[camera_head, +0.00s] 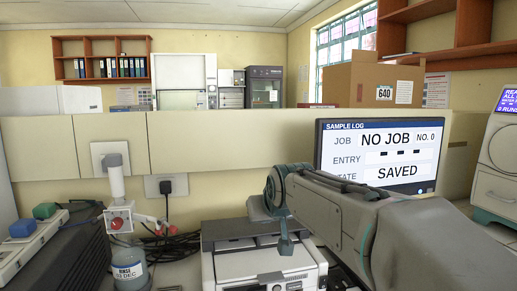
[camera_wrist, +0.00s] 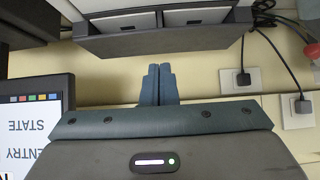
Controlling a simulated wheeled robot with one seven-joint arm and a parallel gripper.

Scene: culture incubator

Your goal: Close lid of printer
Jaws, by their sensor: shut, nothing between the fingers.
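The printer (camera_head: 262,266) is a white and dark grey machine on the bench, at the bottom middle of the head view. A dark piece that looks like its lid (camera_head: 228,231) shows along its rear; I cannot tell its exact angle. In the wrist view, which is upside down, a dark edge of the printer (camera_wrist: 165,41) with two pale panels lies at the top. My gripper (camera_head: 286,247) is over the printer's rear part in the head view. Its teal fingers (camera_wrist: 158,72) are together and empty, close to the dark edge; contact cannot be told.
A monitor (camera_head: 380,153) reading "NO JOB" and "SAVED" stands behind my arm at right. A rinse bottle (camera_head: 129,270), cables (camera_head: 175,245) and a dark device (camera_head: 70,255) crowd the left. A low partition (camera_head: 230,140) with sockets (camera_wrist: 240,80) runs behind the printer.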

